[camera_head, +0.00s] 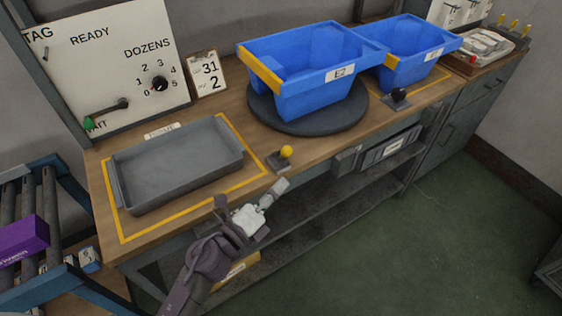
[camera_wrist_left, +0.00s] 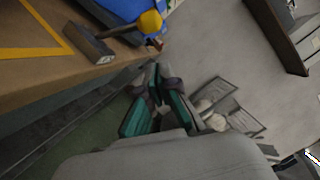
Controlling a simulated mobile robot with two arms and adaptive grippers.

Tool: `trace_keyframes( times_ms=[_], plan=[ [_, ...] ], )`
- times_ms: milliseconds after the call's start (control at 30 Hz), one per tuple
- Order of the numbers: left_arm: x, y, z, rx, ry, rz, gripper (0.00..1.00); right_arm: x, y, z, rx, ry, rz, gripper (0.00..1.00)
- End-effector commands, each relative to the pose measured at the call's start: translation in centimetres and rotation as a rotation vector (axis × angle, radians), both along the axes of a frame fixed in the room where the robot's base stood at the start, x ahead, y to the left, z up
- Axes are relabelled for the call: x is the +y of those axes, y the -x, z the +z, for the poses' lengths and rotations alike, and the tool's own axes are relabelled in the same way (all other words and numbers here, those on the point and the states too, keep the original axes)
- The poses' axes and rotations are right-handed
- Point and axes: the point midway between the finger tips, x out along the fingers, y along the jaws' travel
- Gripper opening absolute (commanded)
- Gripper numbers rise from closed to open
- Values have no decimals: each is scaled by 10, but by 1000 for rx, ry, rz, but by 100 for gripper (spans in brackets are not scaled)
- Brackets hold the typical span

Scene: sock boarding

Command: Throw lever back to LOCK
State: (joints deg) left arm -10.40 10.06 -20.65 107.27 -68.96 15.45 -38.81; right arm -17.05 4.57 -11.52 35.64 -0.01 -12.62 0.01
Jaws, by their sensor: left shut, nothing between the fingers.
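A lever with a yellow knob (camera_head: 286,152) stands on a small dark base at the bench's front edge, in front of the round turntable. In the left wrist view its yellow knob (camera_wrist_left: 150,22) is at the top, with a shaft running left to the dark base (camera_wrist_left: 90,43). My left gripper (camera_head: 281,185) is just off the bench's front edge, below and apart from the lever. In the left wrist view the left gripper's fingers (camera_wrist_left: 157,78) meet at their tips and hold nothing. I cannot read any LOCK mark. My right gripper is not in view.
A blue bin (camera_head: 310,92) sits on the dark turntable (camera_head: 350,117), with a second blue bin (camera_head: 415,68) behind right. A black-knobbed lever (camera_head: 398,94) is by the front edge. An empty grey tray (camera_head: 118,190) lies at left. A panel (camera_head: 80,65) stands behind it.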

Motion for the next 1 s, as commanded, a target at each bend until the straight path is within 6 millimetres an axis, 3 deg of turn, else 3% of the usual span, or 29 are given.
trace_keyframes(
  times_ms=[67,333,800,1000],
  plan=[
    [-10,-13,6,-3,1,-1,0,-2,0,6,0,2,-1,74],
    [-4,-42,16,0,0,0,0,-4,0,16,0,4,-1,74],
    [-3,-46,17,2,1,0,0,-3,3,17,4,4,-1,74],
    [-2,-48,22,29,18,0,0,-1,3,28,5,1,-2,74]
  ],
)
